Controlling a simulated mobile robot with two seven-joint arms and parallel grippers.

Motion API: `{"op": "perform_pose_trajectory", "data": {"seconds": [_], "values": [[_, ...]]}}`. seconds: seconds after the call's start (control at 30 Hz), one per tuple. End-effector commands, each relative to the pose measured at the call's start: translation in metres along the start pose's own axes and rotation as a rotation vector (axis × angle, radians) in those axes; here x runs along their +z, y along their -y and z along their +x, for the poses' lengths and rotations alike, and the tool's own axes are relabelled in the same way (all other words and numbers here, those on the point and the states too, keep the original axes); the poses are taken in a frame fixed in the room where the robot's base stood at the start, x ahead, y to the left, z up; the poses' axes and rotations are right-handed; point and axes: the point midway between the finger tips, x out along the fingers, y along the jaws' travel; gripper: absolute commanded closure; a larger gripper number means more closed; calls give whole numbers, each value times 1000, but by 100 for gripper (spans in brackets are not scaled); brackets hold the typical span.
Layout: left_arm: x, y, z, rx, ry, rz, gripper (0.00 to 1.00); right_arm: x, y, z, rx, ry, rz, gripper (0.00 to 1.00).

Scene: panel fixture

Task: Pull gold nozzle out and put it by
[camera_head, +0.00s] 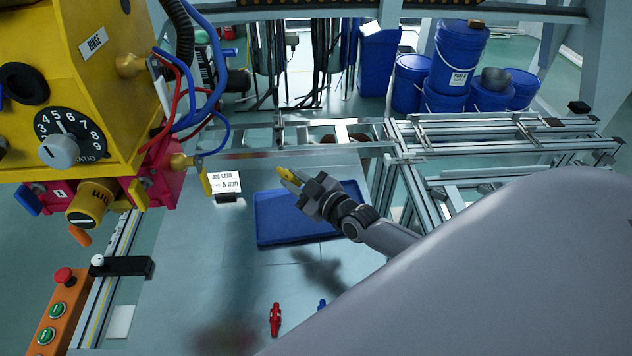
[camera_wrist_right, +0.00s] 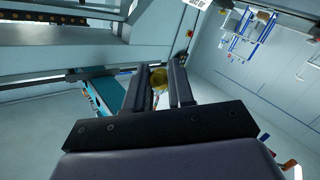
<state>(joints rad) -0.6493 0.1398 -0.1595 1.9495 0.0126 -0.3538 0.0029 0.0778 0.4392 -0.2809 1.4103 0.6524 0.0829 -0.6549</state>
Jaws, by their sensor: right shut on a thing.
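The gold nozzle (camera_head: 285,172) is a small yellow-gold piece at the tips of my right gripper (camera_head: 292,179). In the right wrist view the gold nozzle (camera_wrist_right: 157,78) shows as a rounded gold end between the two dark fingers (camera_wrist_right: 160,92), which are shut on it. In the head view the gripper and nozzle appear over the far part of a blue tray (camera_head: 290,222), apparently raised above it. A yellow machine (camera_head: 100,60) with a red block (camera_head: 158,185) below it stands at the left. My left gripper is not in view.
A small sign card (camera_head: 226,182) stands left of the tray. A red part (camera_head: 275,319) and a small blue part (camera_head: 322,304) lie on the near table. An orange button box (camera_head: 58,312) is at the lower left. Blue and red hoses hang by the machine. The visible tray floor looks empty.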

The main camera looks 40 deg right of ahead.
Motion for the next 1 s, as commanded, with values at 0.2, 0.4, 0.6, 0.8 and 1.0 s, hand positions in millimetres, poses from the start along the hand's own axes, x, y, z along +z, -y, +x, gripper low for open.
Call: {"op": "perform_pose_trajectory", "data": {"seconds": [0.2, 0.4, 0.6, 0.8, 1.0], "values": [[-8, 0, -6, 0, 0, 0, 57, 36, -19, -1, -130, 231, -84, 100], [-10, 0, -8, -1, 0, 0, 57, 58, -27, -9, -207, 341, -128, 100], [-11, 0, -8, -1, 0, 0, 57, 69, -24, -9, -219, 353, -133, 100], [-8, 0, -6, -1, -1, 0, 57, 88, -15, -7, -215, 352, -133, 100], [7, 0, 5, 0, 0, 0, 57, 107, -5, -5, -215, 351, -132, 100]]}}
